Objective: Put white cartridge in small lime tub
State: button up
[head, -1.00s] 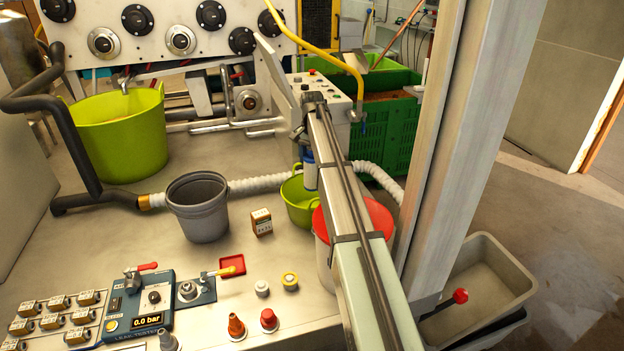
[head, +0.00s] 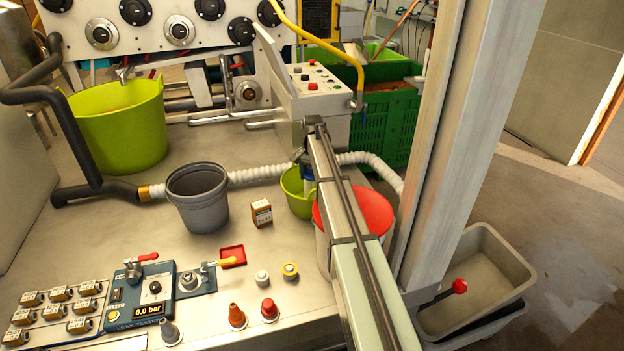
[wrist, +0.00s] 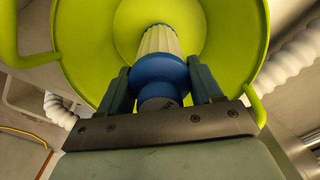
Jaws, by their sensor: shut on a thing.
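The white cartridge (wrist: 160,40) has a ribbed white body and a blue collar and cap. My gripper (wrist: 160,85) is shut on its blue part, with one dark finger on each side. In the wrist view the small lime tub (wrist: 85,45) lies beyond the cartridge, whose white end points into the tub's opening. I cannot tell how deep the end is or whether it touches the tub. In the head view the small lime tub (head: 292,193) is partly hidden by my arm, and only a little of the cartridge's blue part (head: 308,176) shows.
A large lime tub (head: 118,130) stands at the back left and a grey bucket (head: 198,212) left of the small tub. A red-topped bucket (head: 372,215) is close on the right. A white corrugated hose (head: 255,173) runs behind. A small box (head: 261,211) stands in front.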

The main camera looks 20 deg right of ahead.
jog(key=shift+f, duration=0.75)
jog(key=o, duration=1.6)
jog(key=shift+c, duration=0.2)
notch_tip(320, 180, up, 12)
jog(key=shift+r, duration=0.15)
